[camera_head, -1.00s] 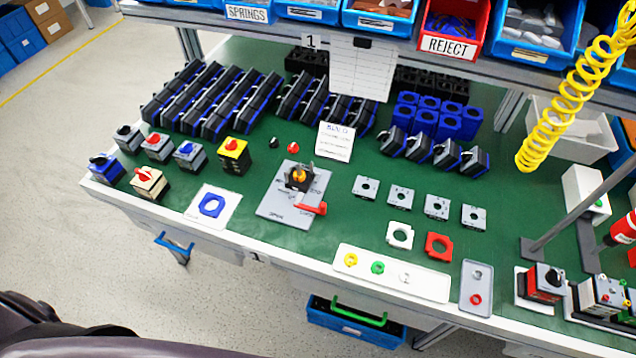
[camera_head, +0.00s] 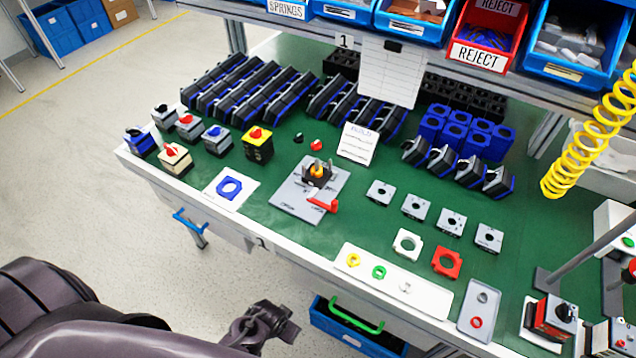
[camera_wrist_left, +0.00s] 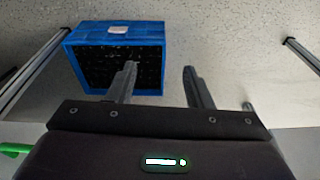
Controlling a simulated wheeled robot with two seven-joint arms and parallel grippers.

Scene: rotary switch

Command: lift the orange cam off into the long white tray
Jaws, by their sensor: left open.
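The orange cam (camera_head: 317,170) sits in a dark switch body on a grey fixture plate (camera_head: 292,201), between upright posts. A red lever (camera_head: 323,205) lies at the plate's right side. The long white tray (camera_head: 425,298) lies along the front edge of the green bench, right of the fixture, with a yellow, a green and a whitish ring in it. My left gripper (camera_head: 280,322) is in front of and below the bench edge, away from the cam. In the left wrist view its two fingers (camera_wrist_left: 160,72) stand apart with nothing between them. My right gripper is not shown.
A white card with a blue ring (camera_head: 229,187) lies left of the fixture, and several small switches stand beyond it. A small grey tray (camera_head: 478,312) lies right of the white tray. A blue bin (camera_head: 350,335) hangs below the bench edge; the wrist view shows a blue bin (camera_wrist_left: 88,38).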

